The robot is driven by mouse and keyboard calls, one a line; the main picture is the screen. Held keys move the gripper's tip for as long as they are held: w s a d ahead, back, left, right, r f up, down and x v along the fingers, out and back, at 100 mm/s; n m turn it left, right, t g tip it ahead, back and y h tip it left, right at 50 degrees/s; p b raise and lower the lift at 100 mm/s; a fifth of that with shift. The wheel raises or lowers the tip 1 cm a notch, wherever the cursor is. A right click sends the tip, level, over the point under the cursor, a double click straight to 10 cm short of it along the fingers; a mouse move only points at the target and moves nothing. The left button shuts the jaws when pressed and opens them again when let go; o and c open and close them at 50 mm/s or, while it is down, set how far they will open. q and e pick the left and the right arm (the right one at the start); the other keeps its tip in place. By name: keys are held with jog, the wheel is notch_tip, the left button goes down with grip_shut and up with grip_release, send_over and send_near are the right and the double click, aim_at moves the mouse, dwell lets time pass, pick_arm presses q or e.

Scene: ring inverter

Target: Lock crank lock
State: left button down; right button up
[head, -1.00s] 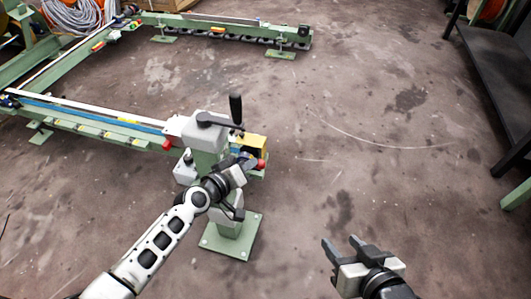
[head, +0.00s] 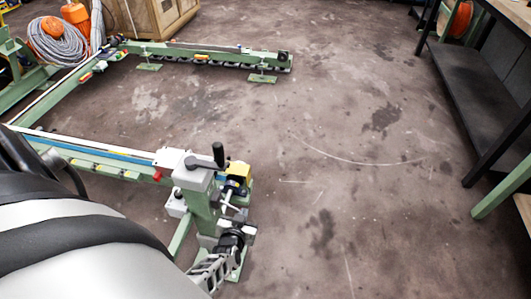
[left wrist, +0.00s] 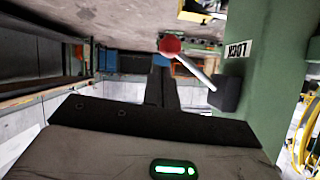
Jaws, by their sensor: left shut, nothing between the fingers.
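The crank (head: 208,162) has a black upright handle and sits on top of a green post (head: 202,207). In the left wrist view, a lock lever (left wrist: 196,71) with a red knob (left wrist: 170,45) slants up and left from a dark pivot on a green face. A LOCK label (left wrist: 237,50) is above the pivot. My left gripper (head: 242,214) is low at the post's right side. In the left wrist view its fingers (left wrist: 161,85) are shut and empty, with tips just below the knob; I cannot tell if they touch. My right gripper is out of view.
A yellow block (head: 238,170) is on the post's right side. The green frame (head: 80,160) runs left and back from the post. A black workbench shelf (head: 460,95) stands at the right. The floor between is clear.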

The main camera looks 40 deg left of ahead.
pick_arm(q)
jog(key=shift+s+a+f+b, duration=0.1)
jog(key=shift+a+f+b, duration=0.05)
jog(key=shift+f+b, duration=0.3)
jog(key=shift+s+a+f+b, duration=0.15)
jog(key=shift+f+b, duration=0.1)
jog(key=shift+f, duration=0.3)
jog(key=shift+w, duration=0.1)
